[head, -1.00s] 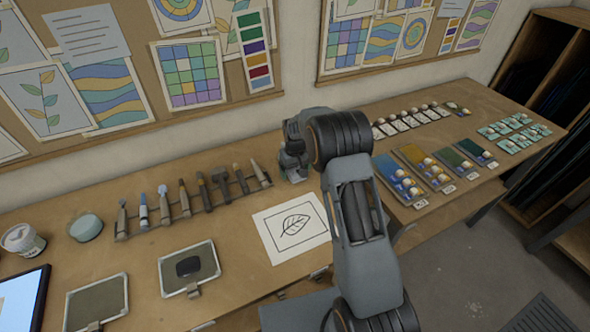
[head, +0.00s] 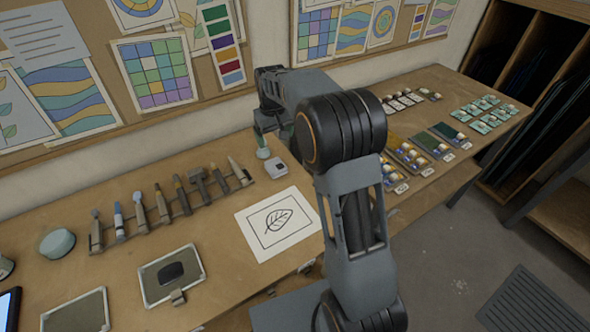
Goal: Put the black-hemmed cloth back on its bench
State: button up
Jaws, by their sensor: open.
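I cannot make out a black-hemmed cloth in the head view. My gripper (head: 265,128) is at the end of my arm, over the back of the bench (head: 215,235) near the wall. It is small in the picture and partly hidden by my arm, and no cloth shows in it. A small teal-tipped item (head: 262,152) stands just below it, and a small pale block (head: 277,170) lies beside that. I cannot tell whether the gripper touches the teal item.
A leaf drawing (head: 278,223) lies in front of the block. A rack of several tools (head: 170,212) is to its left, with a framed dark panel (head: 171,276) in front. Coloured trays (head: 406,152) and teal cards (head: 484,118) lie on the right. Open floor (head: 450,250) shows at right.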

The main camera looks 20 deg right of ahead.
jog(key=s+r+m+t, duration=0.1)
jog(key=s+r, duration=0.3)
jog(key=s, duration=0.3)
jog(key=s+r+t, duration=0.1)
jog(key=s+r, duration=0.2)
jog(key=s, duration=0.5)
jog(key=s+f+m+t, duration=0.1)
jog(key=s+f+t, duration=0.1)
jog(key=s, duration=0.9)
jog(key=shift+s+r, duration=0.1)
jog(key=shift+c, duration=0.4)
